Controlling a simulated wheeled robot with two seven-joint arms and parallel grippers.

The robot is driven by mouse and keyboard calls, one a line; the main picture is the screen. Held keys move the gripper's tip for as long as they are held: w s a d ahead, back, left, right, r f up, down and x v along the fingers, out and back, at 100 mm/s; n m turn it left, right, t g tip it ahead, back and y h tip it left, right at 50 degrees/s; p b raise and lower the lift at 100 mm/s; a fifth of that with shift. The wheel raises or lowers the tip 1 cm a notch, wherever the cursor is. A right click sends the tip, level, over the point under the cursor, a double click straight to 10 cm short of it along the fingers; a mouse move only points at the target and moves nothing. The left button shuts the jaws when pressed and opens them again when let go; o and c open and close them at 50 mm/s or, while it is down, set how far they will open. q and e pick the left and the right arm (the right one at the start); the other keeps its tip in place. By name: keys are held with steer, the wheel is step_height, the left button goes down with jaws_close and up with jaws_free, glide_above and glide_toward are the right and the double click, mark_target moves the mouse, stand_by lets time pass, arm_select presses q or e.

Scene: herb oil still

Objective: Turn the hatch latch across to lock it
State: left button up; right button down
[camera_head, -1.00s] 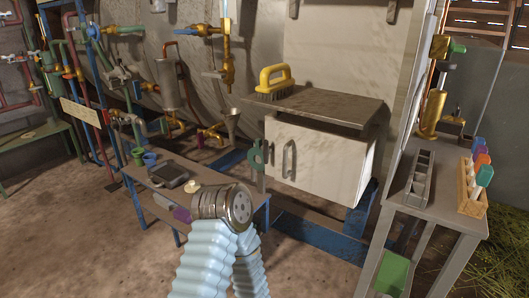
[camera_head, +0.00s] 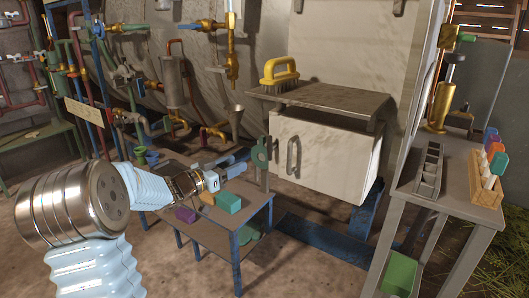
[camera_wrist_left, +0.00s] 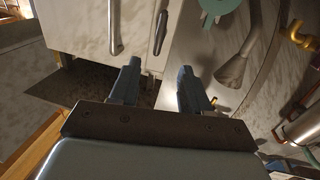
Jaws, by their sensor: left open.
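The white hatch box (camera_head: 325,160) stands under a grey shelf. On its front is a curved metal handle (camera_head: 294,157), which also shows in the left wrist view (camera_wrist_left: 115,28). Beside it a dark elongated piece, which looks like the latch (camera_wrist_left: 160,33), lies nearly upright in the left wrist view. A green round part (camera_head: 259,155) is near the box's left edge. My left gripper (camera_head: 238,163) is open and empty, left of the hatch front. In the left wrist view its fingers (camera_wrist_left: 159,70) are spread, apart from the latch. My right gripper does not show.
A low table (camera_head: 250,212) with teal, orange and purple blocks stands below my left gripper. A yellow brush (camera_head: 279,72) lies on the grey shelf (camera_head: 325,98). A funnel (camera_head: 235,118) and pipes are at the left. A side table (camera_head: 412,205) holds racks at right.

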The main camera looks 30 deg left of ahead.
mark_target(271, 147)
arm_select(q)
steer(key=x, duration=1.3)
steer(key=shift+r, duration=0.45)
jaws_close()
